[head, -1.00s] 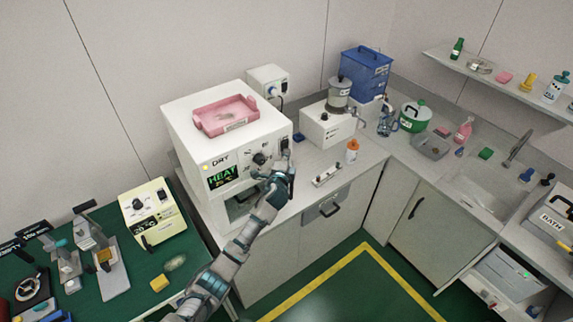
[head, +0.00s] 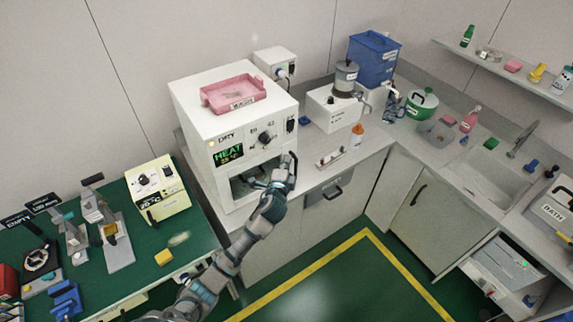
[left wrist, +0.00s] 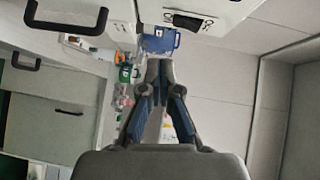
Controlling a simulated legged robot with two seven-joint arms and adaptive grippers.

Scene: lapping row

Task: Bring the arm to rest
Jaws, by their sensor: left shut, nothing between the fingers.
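My left arm comes in from the bottom of the head view. Its gripper (head: 284,178) is in front of the lower right part of the white drying oven (head: 205,125), near the dark opening (head: 250,182). I cannot tell whether it touches the oven. In the left wrist view the two fingers (left wrist: 160,72) are together, with nothing between them. My right gripper is in neither view.
A pink tray (head: 231,93) sits on the oven. A pale yellow heater box (head: 158,190) and several fixtures stand on the green bench at left. A counter with an orange-capped bottle (head: 357,137) and a sink (head: 483,180) lies right. The floor in front is open.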

